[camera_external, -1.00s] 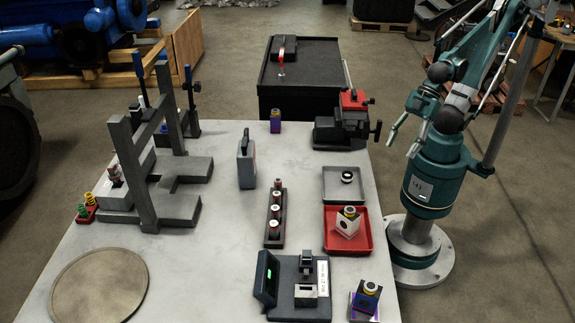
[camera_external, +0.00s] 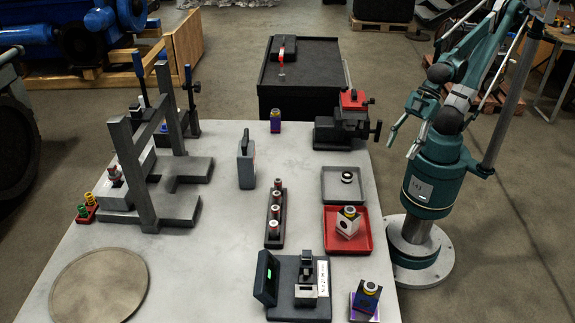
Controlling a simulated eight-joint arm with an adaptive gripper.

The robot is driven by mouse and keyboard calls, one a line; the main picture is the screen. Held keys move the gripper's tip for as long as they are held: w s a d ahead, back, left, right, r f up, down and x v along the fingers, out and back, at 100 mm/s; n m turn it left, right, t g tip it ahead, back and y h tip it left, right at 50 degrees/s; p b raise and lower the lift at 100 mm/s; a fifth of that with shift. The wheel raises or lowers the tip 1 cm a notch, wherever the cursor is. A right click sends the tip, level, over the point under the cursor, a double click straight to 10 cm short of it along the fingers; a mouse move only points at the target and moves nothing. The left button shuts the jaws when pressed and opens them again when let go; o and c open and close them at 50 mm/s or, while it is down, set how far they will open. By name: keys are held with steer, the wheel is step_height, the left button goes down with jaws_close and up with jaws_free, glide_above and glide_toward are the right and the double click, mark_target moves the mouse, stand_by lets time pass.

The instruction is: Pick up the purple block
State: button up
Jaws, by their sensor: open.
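A small purple-blue block (camera_external: 275,121) with a reddish part and a lighter top stands upright near the back edge of the table. At the front right corner a dark block with a yellow-ringed top (camera_external: 367,291) sits on a shiny purple base (camera_external: 362,313). I cannot tell for certain which of these is the purple block. My gripper (camera_external: 402,148) is open and empty, in the air at the table's right side, right of the back block and beyond the front one. Nothing is between its fingers.
A black and red vise (camera_external: 343,125) stands at the back right. A grey tray (camera_external: 327,185), a red tray (camera_external: 331,240) with a white block, a rack of several parts (camera_external: 270,235) and a grey press frame (camera_external: 147,190) occupy the table.

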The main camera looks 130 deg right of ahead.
steer(key=shift+o, duration=0.5)
steer(key=w+d+r+m+g+h+p, duration=0.1)
steer(key=w+d+r+m+p, duration=0.15)
steer(key=w+d+p, duration=0.4)
steer(key=w+d+r+m+h+p, duration=0.1)
steer(key=w+d+r, duration=0.2)
steer(key=d, duration=0.7)
steer(key=w+d+r+m+g+p, duration=0.1)
steer(key=w+d+r+p, duration=0.3)
steer(key=d, duration=0.4)
steer(key=d+f+m+p, duration=0.1)
steer(key=d+f+p, duration=0.1)
steer(key=d, duration=0.7)
steer(key=d+f+m+g+p, duration=0.1)
steer(key=d+p, duration=0.3)
steer(key=d, duration=0.5)
steer(key=d+f+m+h+p, duration=0.1)
steer(key=d+f+m+p, duration=0.1)
steer(key=d, duration=0.7)
steer(key=shift+f+g+p, duration=0.4)
steer(key=shift+f+p, duration=0.4)
steer(key=shift+p, duration=0.15)
steer(key=shift+s+d+f+m, duration=0.25)
steer(key=shift+d, duration=0.2)
steer(key=shift+f, duration=0.15)
